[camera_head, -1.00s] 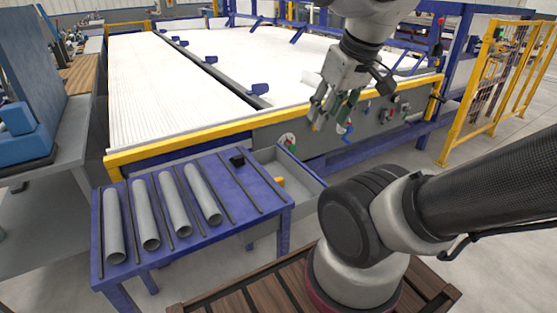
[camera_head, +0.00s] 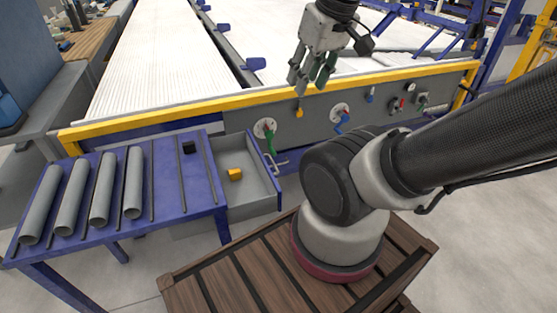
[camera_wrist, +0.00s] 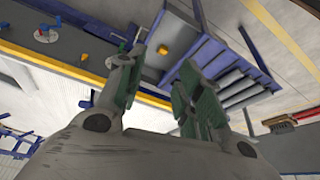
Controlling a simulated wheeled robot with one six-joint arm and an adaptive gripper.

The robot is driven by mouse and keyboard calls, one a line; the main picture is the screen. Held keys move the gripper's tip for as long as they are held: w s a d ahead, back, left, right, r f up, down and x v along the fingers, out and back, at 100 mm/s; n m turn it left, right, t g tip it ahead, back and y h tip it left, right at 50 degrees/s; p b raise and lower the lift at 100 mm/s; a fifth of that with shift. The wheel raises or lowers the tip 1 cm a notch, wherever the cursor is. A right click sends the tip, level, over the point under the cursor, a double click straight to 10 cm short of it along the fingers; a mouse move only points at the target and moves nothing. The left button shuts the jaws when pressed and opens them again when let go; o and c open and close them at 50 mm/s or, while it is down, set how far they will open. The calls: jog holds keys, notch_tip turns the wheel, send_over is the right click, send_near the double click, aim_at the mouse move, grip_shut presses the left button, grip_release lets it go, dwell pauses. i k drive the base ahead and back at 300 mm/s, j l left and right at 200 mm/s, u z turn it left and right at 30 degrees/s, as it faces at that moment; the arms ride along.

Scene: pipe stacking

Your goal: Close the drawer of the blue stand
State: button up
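The blue stand (camera_head: 190,214) is at the left in the head view, and also shows in the wrist view (camera_wrist: 257,56). Its grey drawer (camera_head: 252,197) is pulled out to the right, with a blue front and a metal handle (camera_head: 272,163). A yellow block (camera_head: 235,174) lies inside the drawer; it also shows in the wrist view (camera_wrist: 164,50). My gripper (camera_head: 308,88) is up and behind the drawer, in front of the white conveyor bed. It is apart from the drawer. In the wrist view its green-padded fingers (camera_wrist: 153,75) are spread with nothing between them.
Several grey pipes (camera_head: 103,188) lie on the stand, with a small black block (camera_head: 189,147) near its back right. Behind is a yellow-edged panel (camera_head: 360,113) with valves and knobs. My base stands right of the drawer. Floor space lies in front of the stand.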

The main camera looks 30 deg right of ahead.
aim_at(259, 193)
jog(key=l+u, duration=0.1)
jog(key=l, duration=0.35)
jog(key=k+l+u, duration=0.15)
jog(key=l, duration=0.25)
jog(key=l+u, duration=0.1)
jog(key=l, duration=0.35)
jog(key=k+l+u, duration=0.1)
jog(key=l, duration=0.3)
jog(key=k+l+u, duration=0.1)
jog(key=l, duration=0.3)
jog(key=k, duration=0.65)
jog(key=i+j+u, duration=0.1)
jog(key=i+j, duration=0.15)
jog(key=i, duration=0.2)
jog(key=i+j, duration=0.2)
jog(key=i, duration=0.3)
jog(key=j+u, duration=0.05)
